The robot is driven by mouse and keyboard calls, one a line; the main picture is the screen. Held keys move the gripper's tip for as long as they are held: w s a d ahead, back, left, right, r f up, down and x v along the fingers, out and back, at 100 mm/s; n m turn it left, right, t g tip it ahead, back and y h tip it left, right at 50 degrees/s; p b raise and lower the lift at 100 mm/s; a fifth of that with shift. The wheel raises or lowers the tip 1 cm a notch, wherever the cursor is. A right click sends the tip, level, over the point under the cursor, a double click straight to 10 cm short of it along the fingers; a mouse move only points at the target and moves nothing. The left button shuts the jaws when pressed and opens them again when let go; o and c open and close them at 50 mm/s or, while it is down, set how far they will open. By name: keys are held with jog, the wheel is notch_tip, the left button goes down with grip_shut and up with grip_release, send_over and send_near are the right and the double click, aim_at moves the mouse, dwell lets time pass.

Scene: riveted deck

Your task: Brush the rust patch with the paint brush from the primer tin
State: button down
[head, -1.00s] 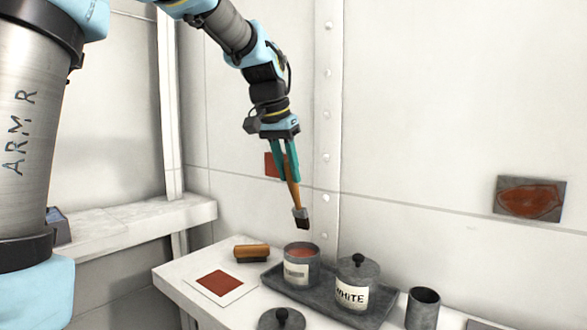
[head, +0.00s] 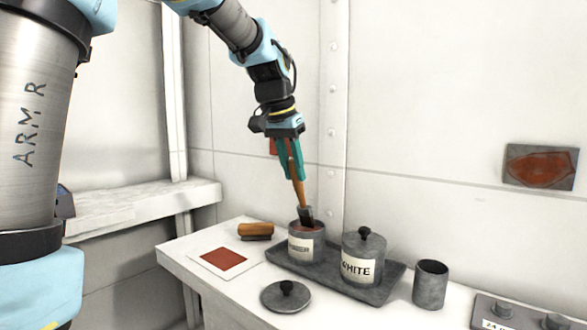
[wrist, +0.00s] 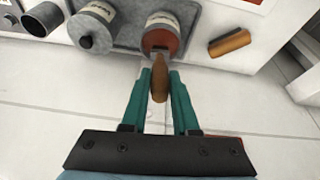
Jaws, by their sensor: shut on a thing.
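My gripper (head: 290,158) is shut on the wooden handle of the paint brush (head: 299,192), which points down and leans slightly. The brush's dark head is at the mouth of the open primer tin (head: 306,248); whether the bristles touch the red-brown primer I cannot tell. In the wrist view the brush handle (wrist: 159,80) sits between the green fingers (wrist: 158,88), over the primer tin (wrist: 162,22). The rust patch (head: 541,167) is a reddish-brown oval on a grey plate on the wall at right, well apart from the brush.
A grey tray (head: 384,292) holds the primer tin and a lidded WHITE tin (head: 363,258). A loose lid (head: 286,297), a red swatch card (head: 223,259), a wooden-backed brush (head: 256,231) and an empty grey cup (head: 430,285) stand around it. A grey box with knobs (head: 520,315) is at right.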

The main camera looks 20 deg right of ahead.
jog(key=shift+f, duration=0.6)
dwell(1.8)
jog(key=shift+r, duration=0.15)
notch_tip(320, 180, up, 7)
jog(key=p, duration=0.5)
jog(key=shift+p, duration=0.35)
dwell(0.5)
